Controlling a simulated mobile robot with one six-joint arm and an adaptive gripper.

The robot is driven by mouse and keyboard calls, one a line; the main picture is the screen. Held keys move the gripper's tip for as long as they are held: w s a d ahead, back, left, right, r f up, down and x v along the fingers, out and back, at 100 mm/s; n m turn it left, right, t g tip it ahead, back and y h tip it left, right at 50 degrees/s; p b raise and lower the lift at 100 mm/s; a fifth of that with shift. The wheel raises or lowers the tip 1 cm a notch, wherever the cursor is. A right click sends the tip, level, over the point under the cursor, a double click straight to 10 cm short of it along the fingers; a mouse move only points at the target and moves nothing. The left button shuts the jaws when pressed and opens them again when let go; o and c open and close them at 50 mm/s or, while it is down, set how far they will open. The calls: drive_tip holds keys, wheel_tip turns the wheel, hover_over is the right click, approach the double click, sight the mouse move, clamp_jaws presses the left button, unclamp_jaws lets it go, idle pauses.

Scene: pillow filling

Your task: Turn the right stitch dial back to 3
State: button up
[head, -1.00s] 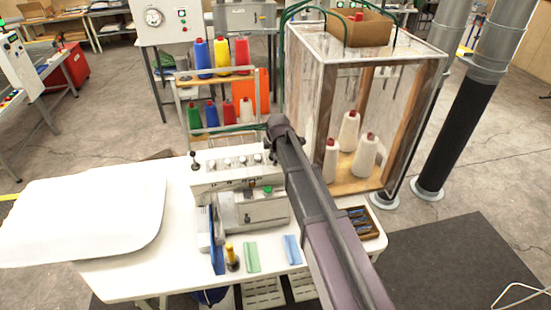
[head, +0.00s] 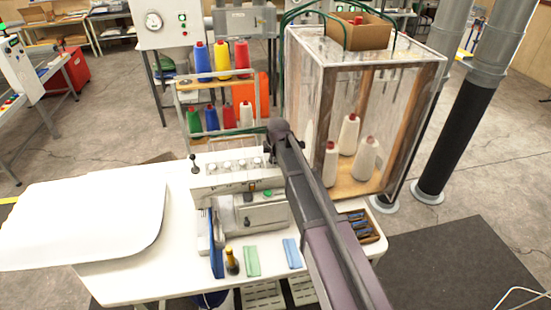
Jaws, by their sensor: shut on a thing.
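The sewing machine head (head: 222,184) stands on the white table, with a row of small pale stitch dials (head: 240,167) along its upper front. My arm reaches in from the lower right and ends above the right end of this row. My gripper (head: 272,154) shows only as a small dark part below the wrist, shut on the right stitch dial. The arm and gripper hide that dial, and its number cannot be read. The other dials are uncovered to the left.
A white pillow or cloth (head: 85,222) covers the table's left. A clear-walled cabinet (head: 400,110) with white cones stands close behind my arm.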

drive_tip(key=shift+w, duration=0.1)
drive_tip(key=shift+n, duration=1)
drive_tip(key=o, duration=1)
drive_tip(key=shift+r, duration=0.1)
drive_tip(key=shift+p+v, duration=2.15)
